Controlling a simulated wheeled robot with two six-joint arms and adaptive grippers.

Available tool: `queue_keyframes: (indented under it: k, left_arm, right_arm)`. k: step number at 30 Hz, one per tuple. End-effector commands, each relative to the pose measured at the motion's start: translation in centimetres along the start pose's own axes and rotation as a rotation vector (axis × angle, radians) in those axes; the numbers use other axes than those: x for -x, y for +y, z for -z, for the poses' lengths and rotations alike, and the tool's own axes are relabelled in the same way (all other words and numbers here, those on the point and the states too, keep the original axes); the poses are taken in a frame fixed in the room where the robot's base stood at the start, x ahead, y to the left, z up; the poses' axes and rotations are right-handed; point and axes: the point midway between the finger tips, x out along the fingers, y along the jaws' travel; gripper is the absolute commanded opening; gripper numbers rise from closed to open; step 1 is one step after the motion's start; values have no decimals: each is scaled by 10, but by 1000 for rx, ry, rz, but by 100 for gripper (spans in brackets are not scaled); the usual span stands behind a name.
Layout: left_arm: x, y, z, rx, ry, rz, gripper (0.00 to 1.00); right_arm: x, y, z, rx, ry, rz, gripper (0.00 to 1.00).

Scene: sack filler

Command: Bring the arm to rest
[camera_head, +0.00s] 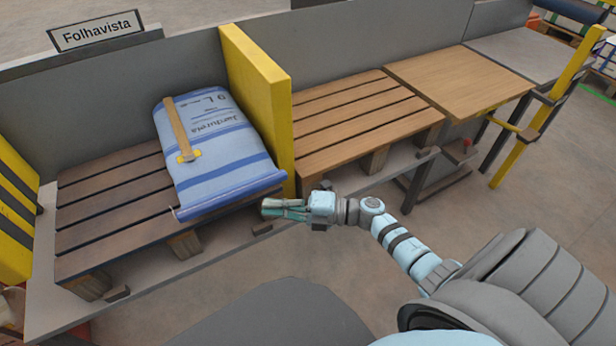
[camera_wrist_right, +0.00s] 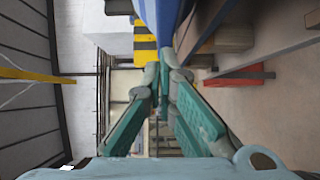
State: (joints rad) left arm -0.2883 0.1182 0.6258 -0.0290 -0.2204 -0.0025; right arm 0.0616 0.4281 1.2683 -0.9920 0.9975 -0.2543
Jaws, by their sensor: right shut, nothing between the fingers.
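My right gripper (camera_head: 268,208) is shut and empty. In the head view its arm reaches in from the lower right, and its fingers point left beside the lower right corner of the blue sack (camera_head: 217,145). I cannot tell whether they touch the sack. In the right wrist view the teal fingers of the gripper (camera_wrist_right: 158,72) meet at their tips, with a blue strip of the sack (camera_wrist_right: 159,18) above them. My left gripper is not in view.
The sack lies on a dark slatted pallet (camera_head: 105,205) under a "Folhavista" sign (camera_head: 97,31). A yellow divider (camera_head: 258,95) separates it from an empty lighter pallet (camera_head: 350,118). A wooden table (camera_head: 458,78) stands farther right. The floor (camera_head: 355,265) in front is open.

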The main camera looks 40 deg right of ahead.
Motion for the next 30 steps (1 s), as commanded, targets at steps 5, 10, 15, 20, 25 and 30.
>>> queue_keyframes:
  k: [5,10,15,20,25,30]
  left_arm:
    - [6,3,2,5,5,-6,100]
    - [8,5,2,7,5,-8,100]
    - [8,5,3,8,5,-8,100]
    - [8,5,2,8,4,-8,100]
    - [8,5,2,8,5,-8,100]
    - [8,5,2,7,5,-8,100]
  right_arm:
    - [54,1,0,0,5,7,0]
    - [86,0,0,0,10,3,0]
    - [96,1,0,1,10,1,0]
    - [97,0,-2,-11,1,4,0]
    - [115,-27,-64,-193,-303,55,0]
    - [209,-164,-102,-733,-962,135,0]
